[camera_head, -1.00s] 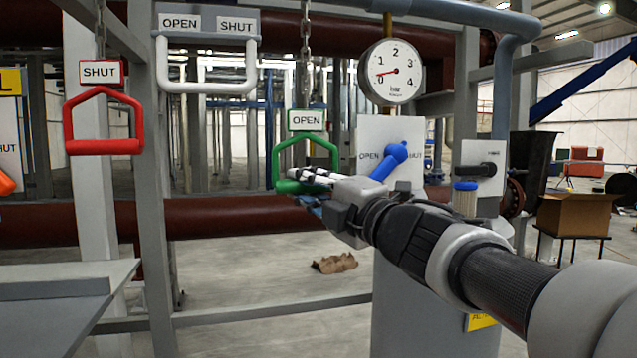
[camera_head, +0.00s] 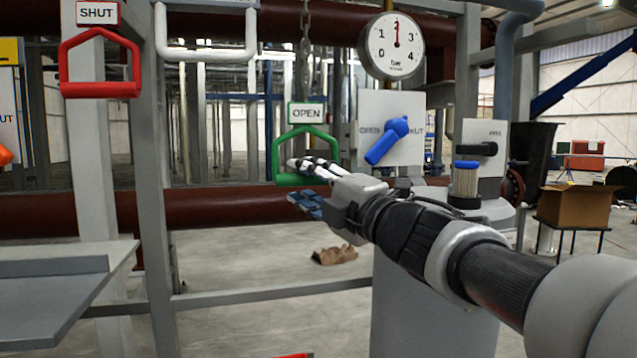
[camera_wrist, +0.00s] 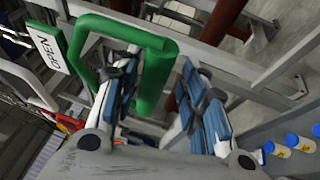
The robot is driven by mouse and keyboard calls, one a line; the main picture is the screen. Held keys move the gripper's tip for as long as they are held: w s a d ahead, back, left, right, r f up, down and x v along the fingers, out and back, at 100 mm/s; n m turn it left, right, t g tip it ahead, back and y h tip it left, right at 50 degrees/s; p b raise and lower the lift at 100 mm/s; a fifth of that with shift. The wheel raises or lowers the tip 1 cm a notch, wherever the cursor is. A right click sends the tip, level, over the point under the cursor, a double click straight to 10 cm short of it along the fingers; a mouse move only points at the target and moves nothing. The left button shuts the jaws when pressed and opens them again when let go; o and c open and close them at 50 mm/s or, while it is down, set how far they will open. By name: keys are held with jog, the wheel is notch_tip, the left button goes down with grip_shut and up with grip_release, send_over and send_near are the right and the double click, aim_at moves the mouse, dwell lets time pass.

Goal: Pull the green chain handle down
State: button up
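The green handle (camera_head: 305,179) hangs on a chain under a white "OPEN" sign (camera_head: 306,113). My gripper (camera_head: 311,185) is at its lower bar in the head view, one finger at the bar and the blue-padded finger below it. In the wrist view, the green bar (camera_wrist: 157,76) lies between the two spread fingers of my gripper (camera_wrist: 165,92). The fingers stand apart and are not clamped on the bar; light contact cannot be told. The far side of the bar is partly hidden.
A red handle (camera_head: 100,90) with a "SHUT" sign hangs at the left, and a white bar handle (camera_head: 205,57) nearby. A blue lever (camera_head: 388,140) is right of the green handle. The gauge (camera_head: 391,45) above reads about 2. A grey table (camera_head: 60,285) is at lower left.

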jog(key=shift+r, duration=0.1)
jog(key=shift+s+d, duration=0.35)
jog(key=shift+s, duration=0.05)
jog(key=v, duration=1.1)
